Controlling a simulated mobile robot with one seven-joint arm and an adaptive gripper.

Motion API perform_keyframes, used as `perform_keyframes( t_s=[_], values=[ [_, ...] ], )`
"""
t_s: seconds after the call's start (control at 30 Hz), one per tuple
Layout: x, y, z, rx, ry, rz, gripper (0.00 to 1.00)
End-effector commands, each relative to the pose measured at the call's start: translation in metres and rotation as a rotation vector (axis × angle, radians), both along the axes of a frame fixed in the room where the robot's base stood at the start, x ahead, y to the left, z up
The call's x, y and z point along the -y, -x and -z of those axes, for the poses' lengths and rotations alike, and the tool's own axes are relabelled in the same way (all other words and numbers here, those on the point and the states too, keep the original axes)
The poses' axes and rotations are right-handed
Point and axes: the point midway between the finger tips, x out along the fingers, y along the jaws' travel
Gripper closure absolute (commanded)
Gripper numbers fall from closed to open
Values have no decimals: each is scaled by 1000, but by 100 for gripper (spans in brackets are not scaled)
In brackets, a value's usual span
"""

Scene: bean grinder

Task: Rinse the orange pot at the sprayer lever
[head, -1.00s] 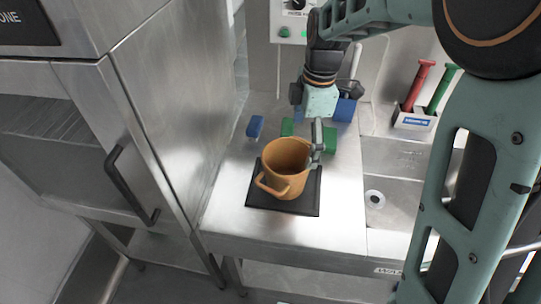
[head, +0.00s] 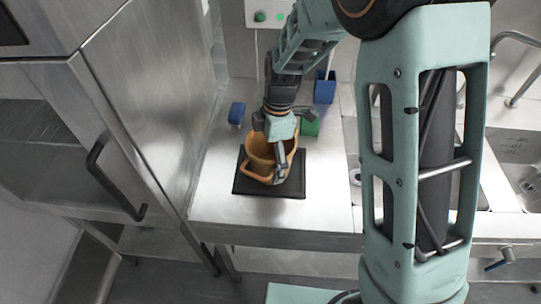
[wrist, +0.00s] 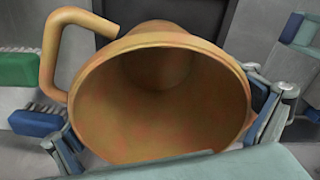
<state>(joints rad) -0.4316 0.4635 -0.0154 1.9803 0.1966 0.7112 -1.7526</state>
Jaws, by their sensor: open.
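The orange pot (head: 258,150) stands upright on a black mat (head: 292,186) on the steel counter, its handle toward the front. It also fills the middle of the wrist view (wrist: 165,105), where I look into its open mouth and the handle is at the upper left. My gripper (head: 272,148) is over the pot, hiding part of its rim. In the wrist view the fingers are spread, one on each side of the pot. Whether they touch it I cannot tell. I cannot make out the sprayer lever for certain.
A green piece (head: 310,127) is near the gripper. A steel cabinet (head: 150,110) borders the left. Sinks (head: 518,150) and a bent metal pipe (head: 518,40) are at the right.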

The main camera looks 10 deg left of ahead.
Motion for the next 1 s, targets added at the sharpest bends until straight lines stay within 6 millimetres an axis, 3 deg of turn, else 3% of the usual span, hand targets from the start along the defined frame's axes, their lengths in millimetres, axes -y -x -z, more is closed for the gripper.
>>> perform_keyframes(
  t_s=[0.27, 0.7, 1.0],
  values=[
    [0, 0, 2, 0, 0, 0, 2],
    [0, 0, 1, 1, 0, 0, 51],
    [-1, 0, -2, 2, -1, -1, 51]
  ],
)
